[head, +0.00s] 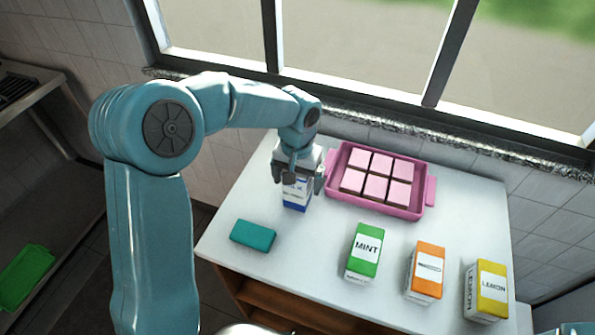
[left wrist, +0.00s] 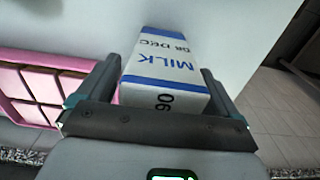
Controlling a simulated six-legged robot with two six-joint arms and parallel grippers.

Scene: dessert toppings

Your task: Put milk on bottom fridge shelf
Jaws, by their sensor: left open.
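The milk carton (head: 297,194), white with blue bands, stands on the white counter (head: 300,262) near its far left part. My left gripper (head: 298,182) is above and around the carton, coming down from the far side. My right gripper is not in view.
A pink tray (head: 428,192) with several pink-topped squares stands right of the carton. A teal block (head: 253,235) lies at the front left. Green mint (head: 364,250), orange (head: 425,272) and yellow lemon (head: 486,289) cartons stand along the front right. A window sill (head: 450,139) borders the back.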

